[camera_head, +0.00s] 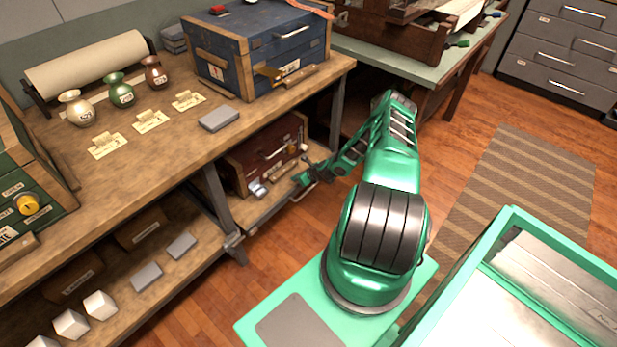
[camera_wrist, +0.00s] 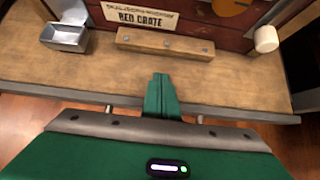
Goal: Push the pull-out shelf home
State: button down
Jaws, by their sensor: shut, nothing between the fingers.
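The pull-out shelf (camera_head: 262,212) is a wooden board low under the workbench, and it sticks out past the crate on it. In the wrist view its bare top (camera_wrist: 80,75) and grey front edge run across the picture. Two short metal posts (camera_wrist: 200,118) stand out from that edge, and their outer ends are hidden behind my gripper. My gripper (camera_head: 304,179) is at the shelf's front. In the wrist view my gripper (camera_wrist: 161,82) is shut and empty, its green fingers overlapping the front edge. I cannot tell whether they touch it.
A red crate (camera_head: 262,158) labelled "RED CRATE" stands on the shelf, with a wooden strip (camera_wrist: 165,43) before it. A metal tray (camera_wrist: 65,37) and a white cylinder (camera_wrist: 266,39) lie beside it. The workbench (camera_head: 165,160) is above. Wooden floor is open in front.

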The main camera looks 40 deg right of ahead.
jog(key=v, duration=0.9)
jog(key=shift+s+r, duration=0.15)
jog(key=shift+r, duration=0.15)
jog(key=shift+d, duration=0.15)
jog(key=s+a+r+n+g, duration=0.2)
jog(key=s+r+n+g, duration=0.3)
jog(key=r, duration=0.8)
jog(key=s+a+r+n, duration=0.25)
jog(key=r+n, duration=0.55)
jog(key=r, duration=0.5)
jog(key=s+a+r+n+g, duration=0.3)
jog(key=r+n, duration=0.3)
jog(key=r, duration=0.6)
jog(key=s+a+r+n, duration=0.3)
jog(key=s+r, duration=0.3)
jog(key=s, duration=0.2)
jog(key=s+a+r+n, duration=0.3)
jog(key=s+a+r, duration=0.3)
jog(key=s, duration=0.3)
jog(key=s+a+r+n+g, duration=0.1)
jog(key=s+a+r+n, duration=0.2)
jog(key=s+r, duration=0.3)
jog(key=s+a, duration=0.1)
jog(key=s, duration=0.1)
jog(key=shift+s+a+r+h, duration=0.3)
jog(key=shift+s+h, duration=0.05)
jog(key=shift+h, duration=0.05)
